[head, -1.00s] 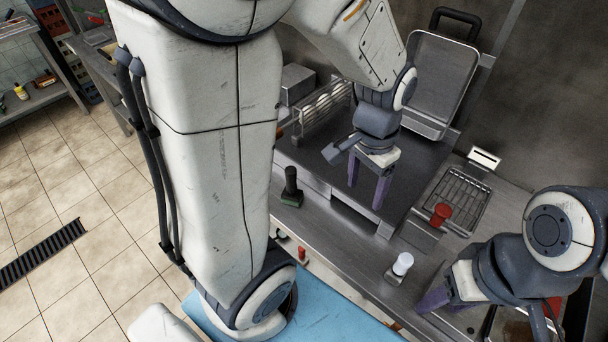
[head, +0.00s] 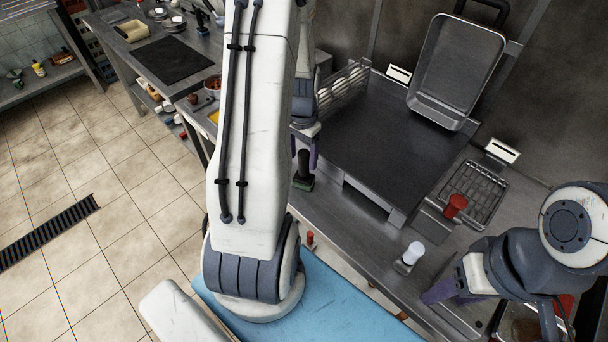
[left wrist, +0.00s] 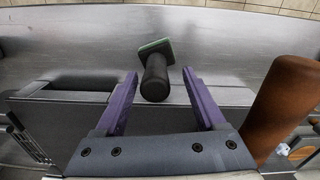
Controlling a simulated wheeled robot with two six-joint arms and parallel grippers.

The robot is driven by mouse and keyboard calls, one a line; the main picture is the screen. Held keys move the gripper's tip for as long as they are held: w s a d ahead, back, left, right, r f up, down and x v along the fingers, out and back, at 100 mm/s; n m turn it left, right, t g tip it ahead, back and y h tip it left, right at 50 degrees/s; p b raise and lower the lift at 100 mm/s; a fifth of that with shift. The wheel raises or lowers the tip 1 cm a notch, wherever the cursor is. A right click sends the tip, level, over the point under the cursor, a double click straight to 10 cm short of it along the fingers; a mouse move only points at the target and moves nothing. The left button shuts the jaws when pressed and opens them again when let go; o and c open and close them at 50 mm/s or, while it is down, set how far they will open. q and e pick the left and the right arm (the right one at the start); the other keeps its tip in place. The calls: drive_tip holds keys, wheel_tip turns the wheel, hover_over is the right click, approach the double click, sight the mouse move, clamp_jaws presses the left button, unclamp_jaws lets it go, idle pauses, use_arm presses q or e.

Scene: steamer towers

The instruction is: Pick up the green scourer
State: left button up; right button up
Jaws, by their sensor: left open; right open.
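The green scourer (head: 304,182) stands on the steel counter's front edge, its black handle upward. In the left wrist view, its green pad (left wrist: 155,47) and black handle show ahead. My left gripper (left wrist: 161,74) is open, with a purple finger on each side of the handle's near end. It is not closed on it. My right gripper (head: 436,291) is open and empty over the counter at the lower right.
A dark griddle (head: 385,140) lies right of the scourer, with a wire rack (head: 342,88) behind. A brown cylinder (left wrist: 283,100) stands close on the right in the left wrist view. A white-topped item (head: 412,254) and red-topped item (head: 455,205) are further right.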

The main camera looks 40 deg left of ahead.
sight(304, 169)
use_arm(q)
drive_tip(key=f, duration=0.2)
drive_tip(key=f+p, duration=0.1)
drive_tip(key=shift+s+d+f, duration=0.15)
drive_tip(key=shift+d+f, duration=0.15)
drive_tip(key=shift+f, duration=0.7)
clamp_jaws()
